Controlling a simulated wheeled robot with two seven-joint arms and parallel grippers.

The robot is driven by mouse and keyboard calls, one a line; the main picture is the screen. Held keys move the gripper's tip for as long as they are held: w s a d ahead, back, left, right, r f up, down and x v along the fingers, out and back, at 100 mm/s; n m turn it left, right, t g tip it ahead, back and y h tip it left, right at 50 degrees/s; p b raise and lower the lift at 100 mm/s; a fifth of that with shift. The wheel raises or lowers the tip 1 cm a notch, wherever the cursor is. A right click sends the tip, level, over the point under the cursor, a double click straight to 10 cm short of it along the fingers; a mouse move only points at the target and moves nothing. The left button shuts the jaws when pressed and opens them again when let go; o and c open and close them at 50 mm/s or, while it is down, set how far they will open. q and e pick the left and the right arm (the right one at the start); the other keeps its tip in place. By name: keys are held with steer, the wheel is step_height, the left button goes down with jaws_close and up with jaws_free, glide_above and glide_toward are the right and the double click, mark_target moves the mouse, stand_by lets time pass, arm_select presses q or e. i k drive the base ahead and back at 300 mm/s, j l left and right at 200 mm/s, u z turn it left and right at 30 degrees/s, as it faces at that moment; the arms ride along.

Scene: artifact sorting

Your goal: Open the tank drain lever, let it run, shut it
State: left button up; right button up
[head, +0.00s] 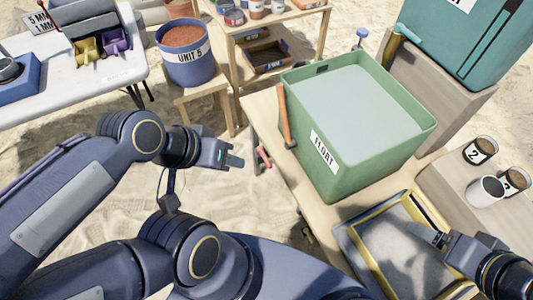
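A green tank (385,168) labelled FLOAT stands on a wooden table, filled with pale liquid (355,105). An orange bar-like handle (285,115) stands against its left side; I cannot tell whether it is the drain lever. A small red and grey part (263,156) shows at the table's left edge. My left gripper (236,161) is in the air left of these, apart from the tank, with no object seen in it; its finger gap is unclear. My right gripper (428,237) is over a gold-rimmed tray (365,252), its fingers partly hidden.
A teal tank (465,45) stands on a block at the upper right, with a tan and teal handle (405,32) beside it. Numbered cups (480,150) are on the right. A UNIT 5 bucket (187,65) stands on a stool. Open sand lies around my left gripper.

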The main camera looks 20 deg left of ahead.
mark_target(260, 149)
steer(key=j, duration=0.65)
steer(key=k+j+z, duration=0.15)
steer(key=j, duration=0.45)
